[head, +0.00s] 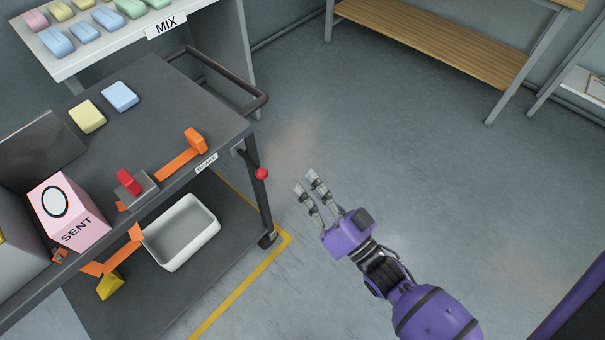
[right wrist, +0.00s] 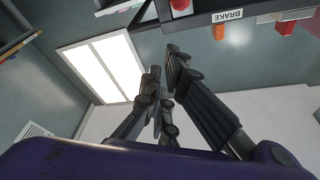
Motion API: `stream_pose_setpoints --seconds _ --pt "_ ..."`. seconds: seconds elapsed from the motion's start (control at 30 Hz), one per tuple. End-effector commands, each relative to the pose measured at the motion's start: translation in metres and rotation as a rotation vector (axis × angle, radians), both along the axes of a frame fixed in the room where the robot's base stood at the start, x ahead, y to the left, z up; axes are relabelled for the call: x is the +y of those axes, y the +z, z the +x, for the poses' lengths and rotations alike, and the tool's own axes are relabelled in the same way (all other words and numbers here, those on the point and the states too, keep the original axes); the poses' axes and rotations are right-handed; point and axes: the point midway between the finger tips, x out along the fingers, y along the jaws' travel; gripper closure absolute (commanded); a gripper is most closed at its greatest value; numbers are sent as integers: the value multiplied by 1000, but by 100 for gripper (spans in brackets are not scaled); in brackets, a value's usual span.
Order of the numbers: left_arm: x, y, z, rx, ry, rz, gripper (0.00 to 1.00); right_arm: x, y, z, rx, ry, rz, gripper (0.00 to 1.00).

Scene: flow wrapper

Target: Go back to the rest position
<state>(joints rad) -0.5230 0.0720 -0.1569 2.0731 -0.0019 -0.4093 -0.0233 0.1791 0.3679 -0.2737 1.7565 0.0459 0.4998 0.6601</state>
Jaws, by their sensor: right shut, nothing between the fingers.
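My right gripper (head: 313,183) hangs over the open floor in the head view, to the right of the dark cart (head: 165,105). It is shut and empty, with its fingertips pointing away from my base. In the right wrist view the gripper's dark fingers (right wrist: 165,62) point up the picture, close together with nothing between them. Its tips are a little to the right of the red brake knob (head: 261,174) and apart from it. My left gripper is not in either view.
The cart carries a yellow block (head: 87,116), a blue block (head: 120,96), a pink SENT box (head: 66,212) and orange parts (head: 195,141). A white bin (head: 182,233) is on the lower shelf. A MIX shelf (head: 200,22) stands behind, a wooden bench (head: 430,37) far right. The floor between is clear.

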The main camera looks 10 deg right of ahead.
Motion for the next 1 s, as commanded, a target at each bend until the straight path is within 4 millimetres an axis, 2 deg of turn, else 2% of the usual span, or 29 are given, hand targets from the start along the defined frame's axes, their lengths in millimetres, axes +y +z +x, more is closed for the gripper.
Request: stream_pose_setpoints --seconds 0.63,0.83,0.93,1.0 --pt "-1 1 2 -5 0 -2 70 0 -3 0 -1 -8 -31 100" --pt "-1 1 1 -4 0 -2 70 -2 -33 8 81 -71 -274 100" --pt "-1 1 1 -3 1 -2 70 -13 -69 -16 204 -115 -432 100" --pt "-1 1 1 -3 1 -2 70 -24 -96 -43 305 -135 -531 100"
